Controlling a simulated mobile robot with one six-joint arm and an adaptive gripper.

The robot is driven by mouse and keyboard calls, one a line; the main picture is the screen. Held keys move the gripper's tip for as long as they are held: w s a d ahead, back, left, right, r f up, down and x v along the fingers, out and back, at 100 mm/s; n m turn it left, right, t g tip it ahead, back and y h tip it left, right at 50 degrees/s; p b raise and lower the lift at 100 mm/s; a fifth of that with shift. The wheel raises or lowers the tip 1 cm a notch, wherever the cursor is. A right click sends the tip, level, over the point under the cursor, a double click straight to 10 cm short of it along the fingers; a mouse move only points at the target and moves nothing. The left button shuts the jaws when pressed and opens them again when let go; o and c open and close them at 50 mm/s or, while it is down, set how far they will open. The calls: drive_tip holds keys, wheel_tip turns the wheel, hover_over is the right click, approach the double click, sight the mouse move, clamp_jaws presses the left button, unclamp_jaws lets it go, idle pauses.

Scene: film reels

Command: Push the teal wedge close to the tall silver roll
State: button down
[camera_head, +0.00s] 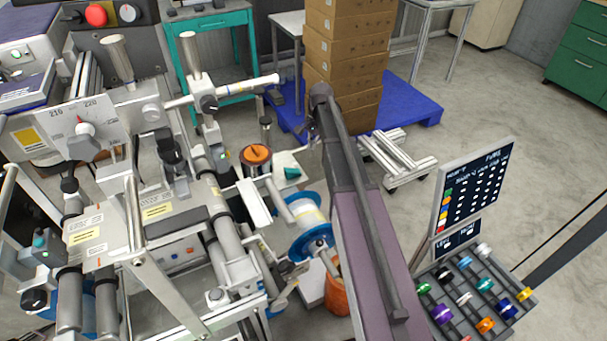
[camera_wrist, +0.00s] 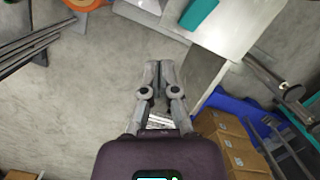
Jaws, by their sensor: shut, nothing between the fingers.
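The teal wedge (camera_head: 291,173) lies on a small white platform (camera_head: 286,161) in the head view. The wedge also shows at the top of the wrist view (camera_wrist: 198,13), cut off by the frame edge. An upright silver roll (camera_head: 266,135) stands just behind the platform, beside an orange-topped cylinder (camera_head: 257,155); I cannot tell for sure that it is the tall one meant. My gripper (camera_wrist: 159,67) is shut and empty, off the platform's edge and apart from the wedge. In the head view my arm partly hides the gripper.
Stacked cardboard boxes (camera_head: 345,50) stand on a blue pallet (camera_head: 420,108) behind. Metal machine parts with rollers crowd the left. A blue-flanged reel (camera_head: 312,243) sits in front of the platform. A sign (camera_head: 472,188) and a rack of coloured spools stand at right.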

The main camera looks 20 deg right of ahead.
sight(294, 171)
drive_tip(key=w+d+f+m+b, duration=0.3)
drive_tip(key=w+d+f, duration=0.1)
drive_tip(key=w, duration=0.3)
drive_tip(key=shift+w+d+f+y, duration=0.15)
drive_tip(key=shift+f+y, duration=0.1)
drive_tip(key=shift+y, duration=0.05)
drive_tip(key=shift+f+b, duration=0.1)
drive_tip(key=shift+b, duration=0.25)
drive_tip(key=shift+s+a+f+b, duration=0.45)
drive_tip(key=shift+a+f+b, duration=0.55)
drive_tip(key=shift+f+b, duration=0.6)
drive_tip(key=shift+s+a+f+b, duration=0.4)
drive_tip(key=shift+a+f+b, duration=0.6)
drive_tip(key=shift+f+b, duration=0.55)
drive_tip(key=shift+s+a+f+b, duration=0.45)
drive_tip(key=shift+a+f+b, duration=0.55)
drive_tip(key=shift+f+b, duration=0.6)
drive_tip(key=shift+s+a, duration=0.3)
drive_tip(key=shift+a, duration=0.4)
drive_tip(key=shift+s+a, duration=0.25)
drive_tip(key=shift+a, duration=0.4)
drive_tip(key=shift+s+a, duration=0.3)
drive_tip(key=shift+a, duration=0.4)
drive_tip(key=shift+d, duration=0.1)
